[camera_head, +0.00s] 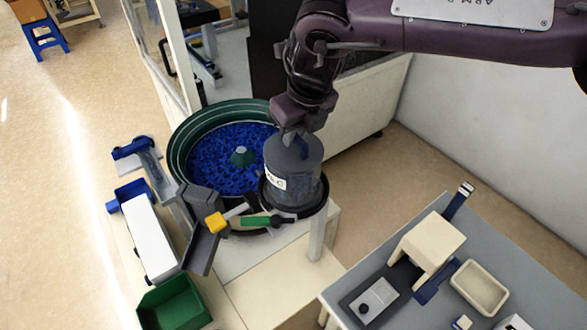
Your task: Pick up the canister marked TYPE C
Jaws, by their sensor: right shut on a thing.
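A dark grey-blue canister (293,163) with a white label ending in "C" is in the middle of the head view. It is upright over or in a black round holder (318,197) beside the bowl feeder; I cannot tell whether its base touches. My right gripper (296,134) comes down from above and is shut on the top of the canister, with the fingertips partly hidden by the canister's top. My left gripper is not in view.
A green bowl feeder (180,150) full of blue parts stands directly left of the canister. A green bin (170,302) sits at the lower left. A grey table (450,235) with a beige device (428,243) and a beige tray (479,287) is at the lower right.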

